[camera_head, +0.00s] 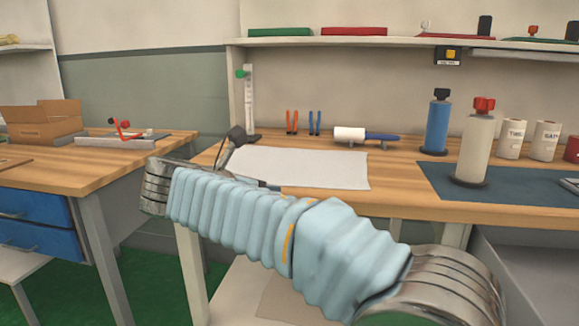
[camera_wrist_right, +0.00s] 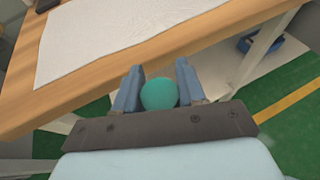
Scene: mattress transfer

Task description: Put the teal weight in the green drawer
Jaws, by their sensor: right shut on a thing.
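The teal weight (camera_wrist_right: 159,96) shows as a round teal shape between the two blue-grey fingers of my right gripper (camera_wrist_right: 159,72) in the right wrist view. The fingers are shut on its two sides. The gripper is near the front edge of the wooden bench, with the floor partly below. In the head view my right arm crosses from the lower right to the left, and I cannot make out the gripper or weight there. My left gripper is not in view. No green drawer shows in either view.
A white sheet (camera_head: 300,168) lies on the workbench (camera_head: 400,180). A blue bottle (camera_head: 437,125) and a pale bottle (camera_head: 475,145) stand to the right. The left table has blue drawers (camera_head: 36,238) and an open cardboard box (camera_head: 42,122). A gap separates the two tables.

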